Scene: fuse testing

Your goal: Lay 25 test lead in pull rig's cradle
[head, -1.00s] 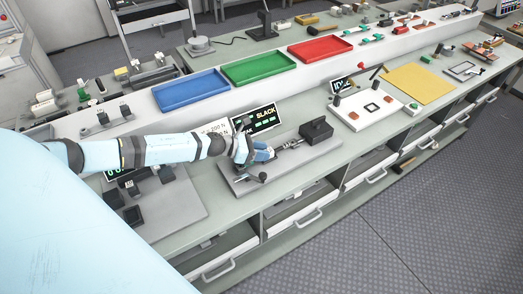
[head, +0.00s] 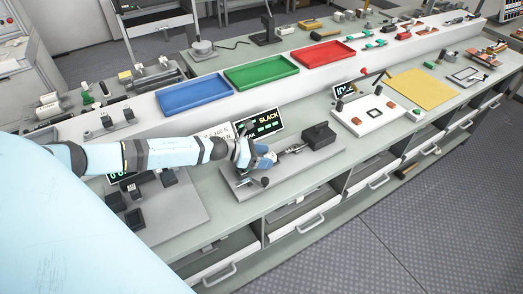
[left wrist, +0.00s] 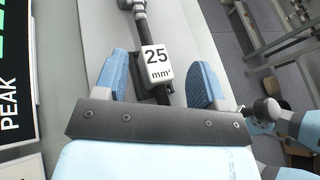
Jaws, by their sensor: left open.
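The 25 test lead, with a white block (left wrist: 157,61) marked "25 mm²" and a dark cable, lies along the pull rig in the left wrist view. The block sits over a dark holder on the rig; how fully it is seated cannot be told. My left gripper (left wrist: 170,85) is open, one blue finger on each side of the block, with gaps visible. In the head view my left gripper (head: 262,160) is low over the left part of the pull rig (head: 290,165) and hides the block. My right gripper is not in view.
A display reading SLACK (head: 262,121) stands behind the rig. Blue (head: 195,95), green (head: 261,73) and red (head: 322,55) trays line the raised shelf. A white fixture (head: 364,113) and a yellow mat (head: 424,88) lie to the right.

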